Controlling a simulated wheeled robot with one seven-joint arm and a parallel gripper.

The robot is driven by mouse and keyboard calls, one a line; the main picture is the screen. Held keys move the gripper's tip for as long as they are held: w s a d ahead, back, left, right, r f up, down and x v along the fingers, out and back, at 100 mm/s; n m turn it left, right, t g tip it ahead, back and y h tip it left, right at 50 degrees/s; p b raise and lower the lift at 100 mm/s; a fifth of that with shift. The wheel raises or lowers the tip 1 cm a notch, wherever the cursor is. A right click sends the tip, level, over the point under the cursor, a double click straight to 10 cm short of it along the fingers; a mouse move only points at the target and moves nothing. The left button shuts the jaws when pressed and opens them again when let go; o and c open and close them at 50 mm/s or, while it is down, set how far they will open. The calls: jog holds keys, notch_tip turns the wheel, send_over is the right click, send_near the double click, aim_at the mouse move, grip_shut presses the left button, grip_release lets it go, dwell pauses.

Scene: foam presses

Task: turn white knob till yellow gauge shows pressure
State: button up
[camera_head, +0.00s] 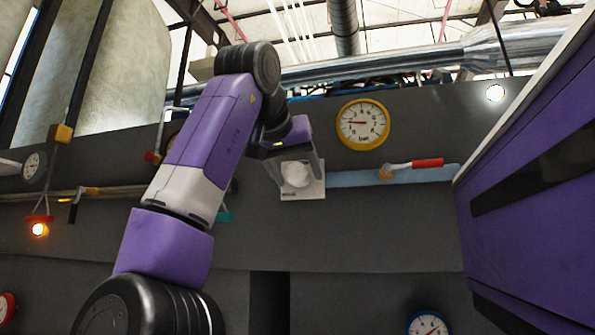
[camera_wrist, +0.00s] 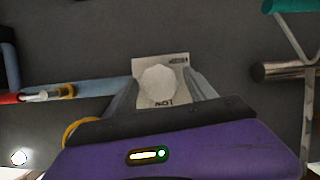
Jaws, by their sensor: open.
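The white knob (camera_head: 298,174) sits on a pale square plate (camera_head: 303,191) on the dark wall. It also shows in the wrist view (camera_wrist: 159,86), faceted and round. My gripper (camera_head: 297,170) is open in front of the plate, with one finger on each side of the knob. In the wrist view my gripper's fingers (camera_wrist: 163,80) also flank the knob; I cannot tell whether they touch it. The yellow gauge (camera_head: 363,124) is up and right of the knob; its red needle points left. Its yellow rim (camera_wrist: 80,130) is mostly hidden behind my gripper in the wrist view.
A red-handled valve (camera_head: 427,162) on a blue pipe (camera_head: 345,179) lies right of the knob. A purple cabinet (camera_head: 530,190) stands at the right. A blue gauge (camera_head: 428,324) is below.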

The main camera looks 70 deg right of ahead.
jog(key=shift+d+f, duration=0.15)
jog(key=shift+d, duration=0.25)
jog(key=c, duration=1.4)
